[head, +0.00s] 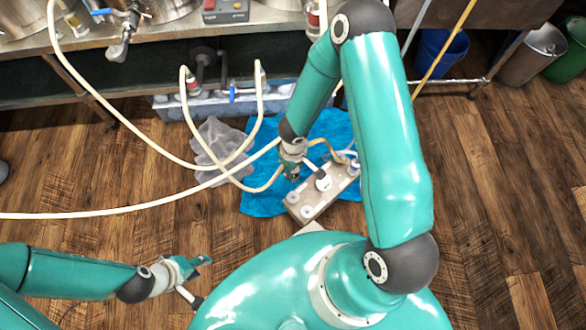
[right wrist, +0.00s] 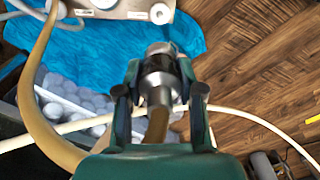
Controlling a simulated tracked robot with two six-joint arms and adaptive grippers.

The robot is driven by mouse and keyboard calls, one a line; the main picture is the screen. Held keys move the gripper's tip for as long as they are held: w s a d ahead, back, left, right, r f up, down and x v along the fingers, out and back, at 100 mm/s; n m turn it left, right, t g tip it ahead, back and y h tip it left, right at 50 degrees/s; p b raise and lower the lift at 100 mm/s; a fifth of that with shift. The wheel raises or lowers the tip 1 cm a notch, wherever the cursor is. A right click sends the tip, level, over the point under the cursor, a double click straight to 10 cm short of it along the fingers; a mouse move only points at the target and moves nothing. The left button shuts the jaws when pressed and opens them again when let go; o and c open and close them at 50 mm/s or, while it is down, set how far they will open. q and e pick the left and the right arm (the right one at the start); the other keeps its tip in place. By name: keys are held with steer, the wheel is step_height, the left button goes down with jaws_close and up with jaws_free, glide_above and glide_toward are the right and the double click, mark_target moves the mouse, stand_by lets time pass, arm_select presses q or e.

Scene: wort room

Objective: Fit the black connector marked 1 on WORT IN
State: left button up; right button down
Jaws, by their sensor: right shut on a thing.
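My right gripper (head: 291,168) is shut on a grey-and-black connector (right wrist: 160,72) with a tan hose below it, seen in the right wrist view. Its mark cannot be read. In that view the fingers (right wrist: 160,98) sit on both sides of the connector. The block's edge also shows at the top of the right wrist view (right wrist: 118,12). No WORT IN label is readable. My left gripper (head: 199,280) is open and empty at the lower left, over the floor.
The block lies on a blue cloth (head: 257,202) on the wooden floor. A crumpled clear bag (head: 214,150) lies left of it. Pale hoses (head: 110,213) loop across the left side. A bench (head: 90,38) with vessels runs along the back; bins (head: 533,52) stand at right.

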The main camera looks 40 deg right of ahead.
steer(key=shift+r, duration=0.1)
steer(key=shift+r+p, duration=1.4)
steer(key=shift+r, duration=0.75)
steer(key=shift+w, duration=0.15)
